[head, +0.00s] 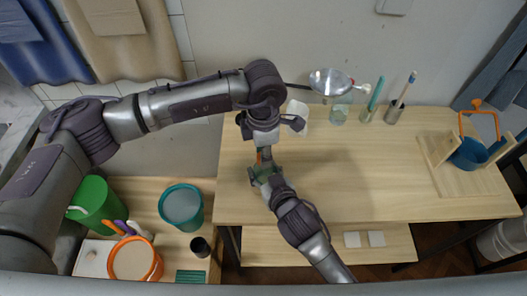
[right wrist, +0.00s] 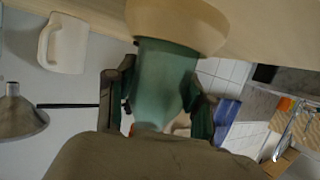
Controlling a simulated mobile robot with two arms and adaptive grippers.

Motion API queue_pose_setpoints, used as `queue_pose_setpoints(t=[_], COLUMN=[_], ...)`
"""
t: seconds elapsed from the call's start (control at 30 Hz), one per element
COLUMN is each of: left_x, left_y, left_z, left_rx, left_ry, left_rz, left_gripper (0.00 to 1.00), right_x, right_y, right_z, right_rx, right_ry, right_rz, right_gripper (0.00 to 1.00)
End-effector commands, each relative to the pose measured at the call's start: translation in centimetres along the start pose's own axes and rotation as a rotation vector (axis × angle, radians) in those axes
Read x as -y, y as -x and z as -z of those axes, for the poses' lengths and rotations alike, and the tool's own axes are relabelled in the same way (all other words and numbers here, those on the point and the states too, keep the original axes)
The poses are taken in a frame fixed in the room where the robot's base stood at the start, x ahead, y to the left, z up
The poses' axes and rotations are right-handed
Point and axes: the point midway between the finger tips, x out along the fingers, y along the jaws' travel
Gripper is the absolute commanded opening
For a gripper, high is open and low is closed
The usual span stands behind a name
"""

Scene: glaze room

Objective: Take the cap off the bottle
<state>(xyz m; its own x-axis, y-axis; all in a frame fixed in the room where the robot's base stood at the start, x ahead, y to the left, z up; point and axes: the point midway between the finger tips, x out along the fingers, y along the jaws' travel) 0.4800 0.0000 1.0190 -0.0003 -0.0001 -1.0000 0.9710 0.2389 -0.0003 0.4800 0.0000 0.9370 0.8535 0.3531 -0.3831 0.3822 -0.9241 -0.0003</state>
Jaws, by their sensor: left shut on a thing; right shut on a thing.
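The bottle (right wrist: 165,80) shows in the right wrist view as a green body with a wider beige part at the top of the picture. My right gripper (head: 264,172) is shut on the bottle, one finger on each side of the green body. In the head view my left gripper (head: 264,148) comes in from the left and meets the right gripper over the left part of the table. It is shut at the bottle's cap end. The cap is mostly hidden by the grippers, and I cannot tell whether it is apart from the bottle.
A wooden stand (head: 450,180) with a blue pot (head: 470,154) is right. The table's middle is clear. Buckets (head: 182,206) stand left.

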Motion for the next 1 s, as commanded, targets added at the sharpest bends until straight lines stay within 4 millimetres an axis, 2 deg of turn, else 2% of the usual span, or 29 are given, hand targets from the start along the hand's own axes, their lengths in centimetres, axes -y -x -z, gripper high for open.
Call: queue_pose_setpoints(t=[0.7,0.9,1.0], left_x=[0.01,-0.01,-0.05], left_y=[0.06,0.11,0.13], left_z=[-0.05,-0.05,-0.04], left_rx=[0.000,0.000,0.001], left_ry=[1.730,2.061,2.101], left_rz=[0.001,0.000,-0.001], left_gripper=[0.00,0.00,0.00], right_x=[-0.01,0.00,0.00], right_y=[0.00,0.00,0.01], right_z=[-0.02,-0.02,-0.02], right_rx=[0.000,0.000,0.000], right_ry=[0.001,0.001,0.001], right_rz=[0.000,0.000,0.000], right_gripper=[0.00,0.00,0.00])
